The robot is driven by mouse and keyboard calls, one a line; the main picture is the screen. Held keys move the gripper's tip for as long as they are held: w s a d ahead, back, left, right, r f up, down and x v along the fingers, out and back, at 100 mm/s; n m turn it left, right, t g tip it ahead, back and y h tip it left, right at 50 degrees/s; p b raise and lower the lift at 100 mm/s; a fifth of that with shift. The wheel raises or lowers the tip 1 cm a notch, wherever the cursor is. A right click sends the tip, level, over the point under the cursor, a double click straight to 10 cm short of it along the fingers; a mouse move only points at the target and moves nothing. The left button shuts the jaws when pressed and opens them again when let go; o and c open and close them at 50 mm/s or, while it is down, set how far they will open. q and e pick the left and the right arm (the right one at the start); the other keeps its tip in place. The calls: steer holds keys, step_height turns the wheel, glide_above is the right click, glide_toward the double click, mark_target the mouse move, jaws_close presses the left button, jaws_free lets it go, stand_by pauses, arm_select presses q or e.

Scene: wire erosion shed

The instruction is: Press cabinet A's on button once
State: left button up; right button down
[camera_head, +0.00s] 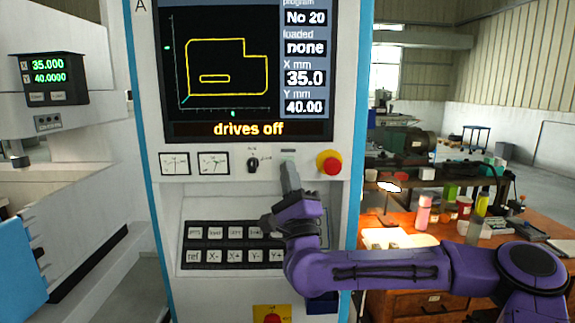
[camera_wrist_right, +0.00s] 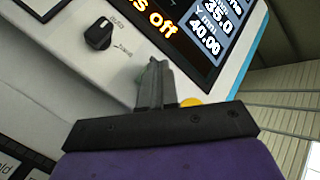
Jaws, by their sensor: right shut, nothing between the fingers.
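Cabinet A (camera_head: 346,120) is a white control cabinet with blue edges, marked "A" at its top left. Its screen (camera_head: 225,70) reads "drives off". My right gripper (camera_head: 289,168) is shut and empty, its fingertips pointing up at the panel just below a small label plate (camera_head: 288,151). In the right wrist view the shut fingers (camera_wrist_right: 153,82) stand in front of the panel, with a bit of green at their tips. The on button is largely or wholly hidden behind the fingers. I cannot tell whether the tips touch it. My left gripper is not in view.
A red mushroom button (camera_head: 329,162) on a yellow base sits right of the fingers. A black rotary switch (camera_head: 253,162) and two dial meters (camera_head: 194,163) are to the left. A black keypad (camera_head: 222,245) lies below. An orange workbench (camera_head: 455,232) stands at right.

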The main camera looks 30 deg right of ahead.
steer(key=shift+w, duration=0.1)
stand_by(0.8)
steer(key=shift+w+d+b, duration=0.25)
steer(key=shift+b, duration=0.1)
steer(key=shift+w+d, duration=0.2)
steer(key=shift+w, duration=0.1)
stand_by(0.7)
steer(key=shift+s+a+b, duration=0.45)
steer(key=shift+s+b, duration=0.25)
steer(key=shift+b, duration=0.05)
